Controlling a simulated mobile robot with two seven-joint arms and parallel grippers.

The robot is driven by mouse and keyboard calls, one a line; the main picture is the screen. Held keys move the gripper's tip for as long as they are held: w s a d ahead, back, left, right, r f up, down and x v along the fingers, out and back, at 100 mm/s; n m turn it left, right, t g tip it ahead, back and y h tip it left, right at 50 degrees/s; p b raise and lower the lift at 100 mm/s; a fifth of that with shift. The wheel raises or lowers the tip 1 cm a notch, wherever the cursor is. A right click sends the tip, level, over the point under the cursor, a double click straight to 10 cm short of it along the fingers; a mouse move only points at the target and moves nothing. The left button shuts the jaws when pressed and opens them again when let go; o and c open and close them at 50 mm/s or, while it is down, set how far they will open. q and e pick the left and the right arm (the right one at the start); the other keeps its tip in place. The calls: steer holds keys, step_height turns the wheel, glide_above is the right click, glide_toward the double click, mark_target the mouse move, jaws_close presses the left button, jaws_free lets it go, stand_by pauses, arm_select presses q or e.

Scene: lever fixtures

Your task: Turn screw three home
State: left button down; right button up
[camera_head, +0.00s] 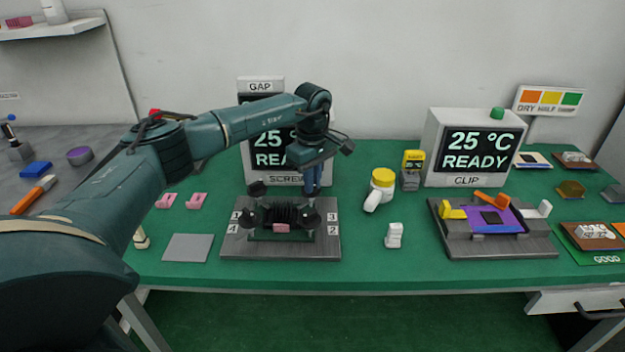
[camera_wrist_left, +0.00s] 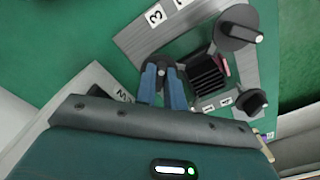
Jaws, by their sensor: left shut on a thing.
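The screw fixture (camera_head: 285,250) is a grey plate with dark knobs around a black finned block (camera_head: 283,216). The labels 1 and 4 stand at its left, 3 and 2 at its right. My left gripper (camera_head: 311,190) points down at the back right corner, on the side of label 3 (camera_wrist_left: 154,15). In the left wrist view its blue fingers (camera_wrist_left: 161,75) are shut on a dark knob, screw three (camera_wrist_left: 161,66), which they mostly hide. Other knobs show at the back left (camera_head: 257,188), front left (camera_head: 250,218) and front right (camera_head: 311,218). My right gripper is out of view.
The gap and screw display (camera_head: 268,160) stands close behind the fixture, partly hidden by my left arm. A grey pad (camera_head: 188,247) lies left, with pink clips (camera_head: 196,200) behind.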

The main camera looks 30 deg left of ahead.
arm_select(q)
steer(key=shift+r, duration=0.1)
steer(key=c, duration=1.5)
jaws_free()
step_height(320, 180, up, 13)
steer(key=shift+r, duration=0.1)
